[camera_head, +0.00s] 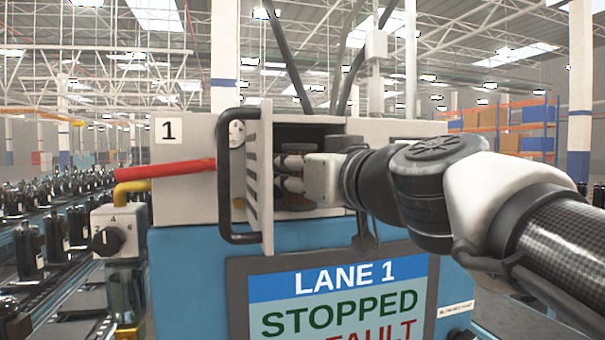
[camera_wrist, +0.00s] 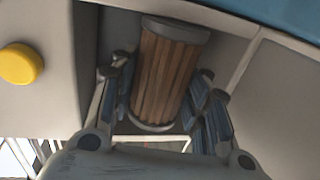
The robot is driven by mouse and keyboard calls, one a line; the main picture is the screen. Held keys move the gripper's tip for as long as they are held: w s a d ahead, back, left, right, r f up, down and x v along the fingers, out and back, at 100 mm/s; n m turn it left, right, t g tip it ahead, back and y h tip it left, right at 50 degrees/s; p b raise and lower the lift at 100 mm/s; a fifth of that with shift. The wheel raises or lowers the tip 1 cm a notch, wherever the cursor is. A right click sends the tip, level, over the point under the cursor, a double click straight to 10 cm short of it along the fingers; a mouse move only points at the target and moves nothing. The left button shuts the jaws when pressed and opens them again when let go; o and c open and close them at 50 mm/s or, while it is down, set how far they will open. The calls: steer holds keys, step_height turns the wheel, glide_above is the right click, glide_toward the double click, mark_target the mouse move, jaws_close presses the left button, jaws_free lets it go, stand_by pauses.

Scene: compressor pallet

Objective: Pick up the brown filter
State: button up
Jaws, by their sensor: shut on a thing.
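The brown filter (camera_wrist: 165,75) is a pleated cylinder with grey end caps. It stands inside the open compartment of the cabinet, and in the wrist view it lies between the two fingers of my gripper (camera_wrist: 163,95). The fingers are shut on its sides. In the head view my gripper (camera_head: 296,172) reaches into the compartment from the right. The filter (camera_head: 294,198) is mostly hidden there behind the fingers and in shadow. I cannot tell whether it still touches the compartment floor.
The slatted door (camera_head: 258,175) with a black handle stands open at the compartment's left. A red lever (camera_head: 165,170) and a yellow pipe (camera_head: 133,187) lie further left. A yellow button (camera_wrist: 18,63) shows in the wrist view. A screen (camera_head: 345,300) reading "LANE 1 STOPPED" is below.

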steer(key=shift+w, duration=0.15)
steer(key=o, duration=1.1)
steer(key=shift+o, duration=0.2)
steer(key=shift+w, duration=0.1)
steer(key=v, duration=1.2)
steer(key=shift+o, duration=0.3)
steer(key=shift+r, duration=0.1)
